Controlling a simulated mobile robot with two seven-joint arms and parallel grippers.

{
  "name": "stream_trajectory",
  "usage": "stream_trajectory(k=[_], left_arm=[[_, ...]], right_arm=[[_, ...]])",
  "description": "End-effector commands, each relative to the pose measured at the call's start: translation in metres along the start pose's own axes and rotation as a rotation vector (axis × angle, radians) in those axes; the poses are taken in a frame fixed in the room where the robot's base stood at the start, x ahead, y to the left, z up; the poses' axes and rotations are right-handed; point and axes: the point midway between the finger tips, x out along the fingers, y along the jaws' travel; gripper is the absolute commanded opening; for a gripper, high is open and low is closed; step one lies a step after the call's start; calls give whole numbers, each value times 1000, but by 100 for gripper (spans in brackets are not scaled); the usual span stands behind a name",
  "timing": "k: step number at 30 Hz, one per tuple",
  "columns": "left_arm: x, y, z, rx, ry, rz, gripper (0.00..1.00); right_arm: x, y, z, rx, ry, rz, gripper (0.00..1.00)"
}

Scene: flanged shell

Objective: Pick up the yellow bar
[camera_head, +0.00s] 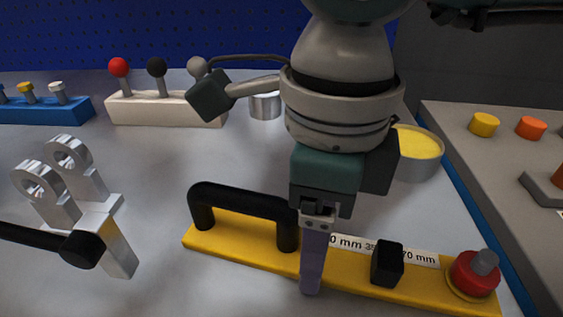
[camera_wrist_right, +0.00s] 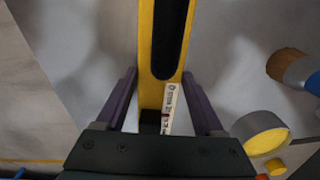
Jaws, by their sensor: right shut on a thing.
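The yellow bar (camera_head: 233,235) lies on the grey surface in the head view, running from the middle to the lower right. It carries a black arched handle (camera_head: 243,204), a black block (camera_head: 387,262), a red knob (camera_head: 474,273) and a white millimetre label. My right gripper (camera_head: 312,280) points down at the bar's middle, just right of the handle. In the right wrist view the yellow bar (camera_wrist_right: 146,60) runs between the two purple fingers of my right gripper (camera_wrist_right: 162,108), which is shut on it. The far finger is hidden in the head view. My left gripper is not in view.
A silver bracket with two rings (camera_head: 90,205) and a black-tipped rod (camera_head: 85,248) are at left. A white block with ball levers (camera_head: 150,108) and a blue block (camera_head: 45,110) stand behind. A yellow-topped round tin (camera_head: 418,145) and a grey panel (camera_head: 500,160) are at right.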

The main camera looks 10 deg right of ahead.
Motion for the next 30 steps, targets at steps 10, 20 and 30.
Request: stream_trajectory(k=[10, 20, 30], left_arm=[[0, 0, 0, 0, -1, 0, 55], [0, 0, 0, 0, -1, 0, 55], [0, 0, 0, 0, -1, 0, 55]], right_arm=[[0, 0, 0, 0, 0, 0, 13], [0, 0, 0, 0, -1, 0, 0], [-3, 0, 1, 0, -2, -1, 0]])
